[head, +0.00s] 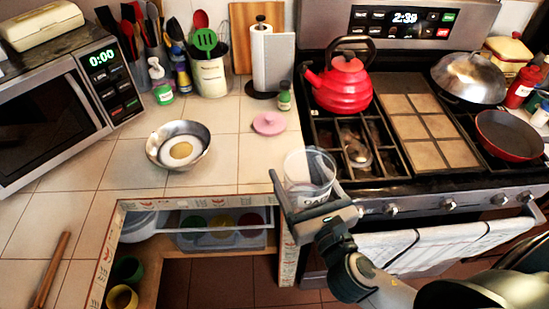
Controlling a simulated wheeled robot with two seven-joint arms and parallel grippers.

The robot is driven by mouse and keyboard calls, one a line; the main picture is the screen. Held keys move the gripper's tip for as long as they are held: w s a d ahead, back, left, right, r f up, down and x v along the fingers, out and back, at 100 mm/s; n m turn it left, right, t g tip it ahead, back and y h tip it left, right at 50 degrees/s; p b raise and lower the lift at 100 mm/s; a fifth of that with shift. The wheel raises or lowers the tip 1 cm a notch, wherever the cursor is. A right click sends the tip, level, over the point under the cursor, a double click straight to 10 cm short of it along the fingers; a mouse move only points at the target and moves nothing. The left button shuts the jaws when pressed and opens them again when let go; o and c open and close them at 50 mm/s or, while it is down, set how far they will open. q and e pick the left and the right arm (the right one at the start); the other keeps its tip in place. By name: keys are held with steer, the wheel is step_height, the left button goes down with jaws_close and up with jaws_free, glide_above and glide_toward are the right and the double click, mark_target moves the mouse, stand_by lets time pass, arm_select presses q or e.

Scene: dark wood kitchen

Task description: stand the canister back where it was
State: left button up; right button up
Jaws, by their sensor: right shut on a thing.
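A clear canister (309,166) with dark lettering low on its side is in my right gripper (307,190). The gripper is shut on it, with one finger showing along its left side. The lower part of the canister is hidden by the gripper. It is held roughly upright, open at the top, in front of the counter's right end and the stove's left front corner. A pink lid (269,123) lies on the counter behind it, apart from it. My left gripper is not in view.
A metal bowl (178,146), a green-capped bottle (284,96), a paper towel holder (272,60) and a utensil crock (210,76) stand on the tiled counter. A red kettle (342,84) is on the stove. The counter between bowl and lid is clear.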

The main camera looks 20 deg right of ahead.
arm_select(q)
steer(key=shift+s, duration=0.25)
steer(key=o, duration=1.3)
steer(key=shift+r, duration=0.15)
arm_select(e)
steer(key=shift+w+r, duration=0.2)
steer(key=shift+w, duration=0.2)
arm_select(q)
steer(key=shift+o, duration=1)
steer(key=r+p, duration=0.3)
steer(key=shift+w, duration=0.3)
arm_select(e)
steer(key=w+d+r+y, duration=0.1)
steer(key=w+d+r, duration=0.1)
steer(key=w, duration=0.4)
steer(key=w+d+r+n+y, duration=0.1)
steer(key=w+d, duration=0.2)
steer(key=w, duration=0.3)
steer(key=shift+d+r, duration=0.25)
steer(key=shift+r, duration=0.15)
steer(key=shift+w, duration=0.1)
